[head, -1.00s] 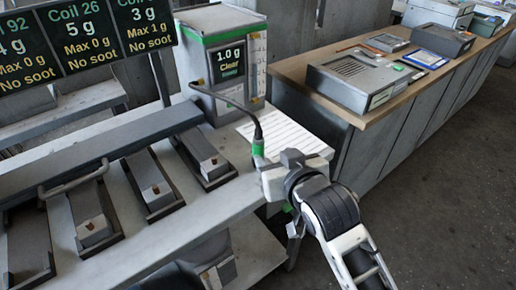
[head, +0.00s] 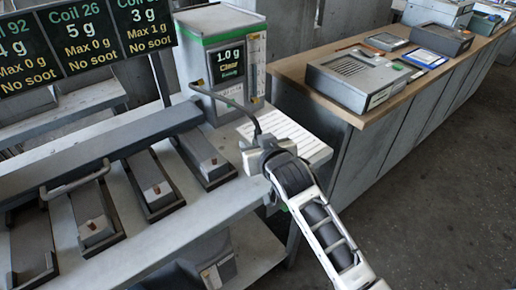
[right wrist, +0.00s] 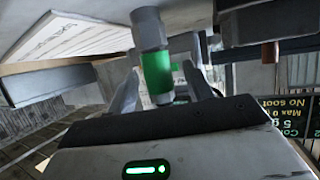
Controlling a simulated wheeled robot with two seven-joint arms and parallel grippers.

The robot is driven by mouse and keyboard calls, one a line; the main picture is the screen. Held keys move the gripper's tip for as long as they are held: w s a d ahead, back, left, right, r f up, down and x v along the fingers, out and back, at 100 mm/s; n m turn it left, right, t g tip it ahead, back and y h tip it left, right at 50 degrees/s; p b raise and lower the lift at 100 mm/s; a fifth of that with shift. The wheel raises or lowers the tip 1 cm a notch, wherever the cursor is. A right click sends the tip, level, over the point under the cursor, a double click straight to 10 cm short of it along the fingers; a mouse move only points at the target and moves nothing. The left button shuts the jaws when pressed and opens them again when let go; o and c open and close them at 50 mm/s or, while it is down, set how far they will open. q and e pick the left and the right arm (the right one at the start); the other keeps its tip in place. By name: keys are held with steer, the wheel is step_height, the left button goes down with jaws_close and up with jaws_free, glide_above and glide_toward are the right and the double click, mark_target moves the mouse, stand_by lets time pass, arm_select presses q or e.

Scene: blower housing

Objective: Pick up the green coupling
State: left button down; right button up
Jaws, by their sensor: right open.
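The green coupling (right wrist: 158,78) shows in the right wrist view as a green band below a pale metal collar. It stands between the two fingers of my right gripper, which are apart on either side of it. I cannot tell whether either finger touches it. In the head view my right gripper (head: 257,157) is at the end of the dark hose (head: 241,105) and hides the coupling. My left gripper is not in view.
The hose comes from a grey-green meter box (head: 228,70) reading 1.0 g. A printed sheet (head: 290,135) lies on the bench beside the gripper. Several grey blocks in trays (head: 152,183) line the bench at left. A wooden-topped counter (head: 290,66) stands at right.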

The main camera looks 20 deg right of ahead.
steer(key=shift+c, duration=0.2)
jaws_close()
step_height(320, 180, up, 10)
steer(key=shift+r, duration=0.1)
stand_by(0.3)
